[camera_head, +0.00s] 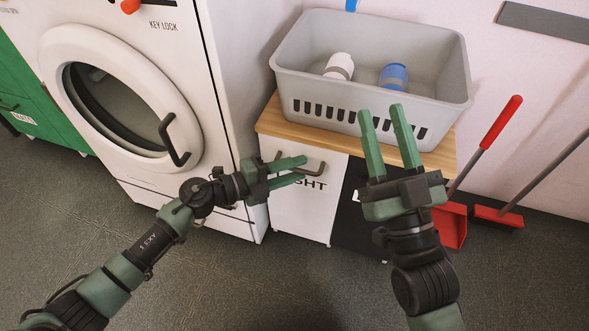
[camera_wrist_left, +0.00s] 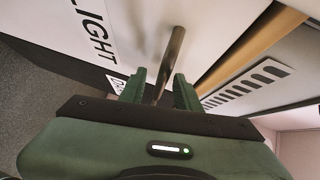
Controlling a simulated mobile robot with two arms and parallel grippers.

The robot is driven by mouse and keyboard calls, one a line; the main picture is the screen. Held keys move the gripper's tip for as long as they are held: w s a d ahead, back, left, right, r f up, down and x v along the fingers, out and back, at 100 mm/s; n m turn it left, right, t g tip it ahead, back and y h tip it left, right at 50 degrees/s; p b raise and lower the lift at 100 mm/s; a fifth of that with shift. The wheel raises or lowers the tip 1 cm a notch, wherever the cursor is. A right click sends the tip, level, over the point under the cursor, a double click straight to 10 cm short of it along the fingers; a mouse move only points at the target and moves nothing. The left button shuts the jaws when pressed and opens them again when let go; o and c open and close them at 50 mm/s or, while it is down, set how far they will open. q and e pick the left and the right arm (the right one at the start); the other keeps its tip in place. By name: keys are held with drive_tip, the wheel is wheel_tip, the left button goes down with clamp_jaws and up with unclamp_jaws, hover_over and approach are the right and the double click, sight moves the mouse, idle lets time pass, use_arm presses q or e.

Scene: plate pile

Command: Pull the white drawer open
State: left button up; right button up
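The white drawer (camera_head: 298,213), lettered "LIGHT", is in the front of the wooden-topped cabinet and looks closed. Its dark bar handle (camera_head: 318,169) is near the top. My left gripper (camera_head: 304,169) is at the handle, its fingers partly covering the handle and lettering. In the left wrist view, the handle (camera_wrist_left: 174,52) runs between the two fingers of my left gripper (camera_wrist_left: 160,76), with a gap visible beside it. That gripper is open around it. My right gripper (camera_head: 381,109) is open and empty, raised in front of the basket.
A grey basket (camera_head: 345,96) with a white and a blue item stands on the wooden top (camera_head: 271,123). A dark front (camera_head: 352,215) adjoins the white drawer. A washing machine (camera_head: 222,120) stands left. A red dustpan (camera_head: 451,226) and brush (camera_head: 498,217) are right. Floor in front is clear.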

use_arm(q)
clamp_jaws()
idle(1.4)
